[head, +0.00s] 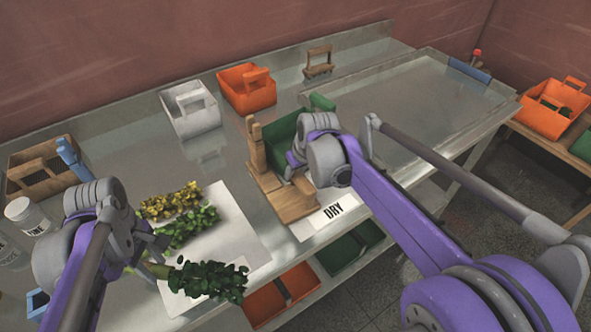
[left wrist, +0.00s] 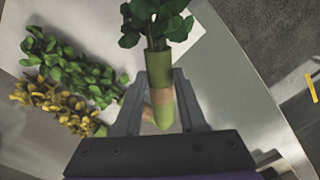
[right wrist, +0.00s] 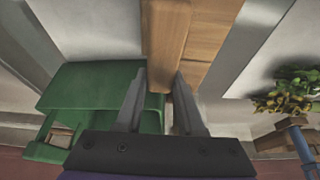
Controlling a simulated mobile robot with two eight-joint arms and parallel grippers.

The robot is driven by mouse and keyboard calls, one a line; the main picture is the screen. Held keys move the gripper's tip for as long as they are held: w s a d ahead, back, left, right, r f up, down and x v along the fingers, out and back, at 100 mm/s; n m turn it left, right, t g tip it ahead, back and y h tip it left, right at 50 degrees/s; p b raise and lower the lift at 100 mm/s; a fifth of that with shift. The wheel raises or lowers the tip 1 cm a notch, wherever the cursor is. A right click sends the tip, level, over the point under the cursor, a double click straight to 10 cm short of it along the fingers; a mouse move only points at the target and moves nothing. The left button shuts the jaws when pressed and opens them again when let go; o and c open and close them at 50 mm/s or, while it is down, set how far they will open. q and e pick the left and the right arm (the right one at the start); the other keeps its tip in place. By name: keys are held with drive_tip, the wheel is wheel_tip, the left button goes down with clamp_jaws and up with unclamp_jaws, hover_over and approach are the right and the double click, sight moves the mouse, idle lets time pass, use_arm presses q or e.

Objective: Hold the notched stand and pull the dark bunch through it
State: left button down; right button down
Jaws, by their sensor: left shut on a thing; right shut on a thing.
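The notched stand (head: 282,200) is wooden, with a flat base and an upright post at its left end. It stands on the counter behind a "DRY" label. My right gripper (right wrist: 160,95) is shut on a wooden upright of the stand (right wrist: 165,40); in the head view my wrist hides this grip. The dark bunch (head: 212,279) is dark green leaves on a thick pale green stem. My left gripper (left wrist: 160,100) is shut on its stem (left wrist: 160,90), at the near left of the counter. The bunch is apart from the stand.
A lighter green bunch (head: 190,228) and a yellow bunch (head: 168,203) lie on a white sheet (head: 235,215). A green crate (head: 281,138) stands behind the stand. White (head: 190,110) and orange (head: 246,90) carriers stand further back. Bare metal lies at the right.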

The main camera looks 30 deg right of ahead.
drive_tip(key=shift+s+f, duration=0.1)
drive_tip(key=shift+f, duration=0.1)
idle(0.7)
drive_tip(key=shift+c, duration=2.2)
unclamp_jaws()
clamp_jaws()
unclamp_jaws()
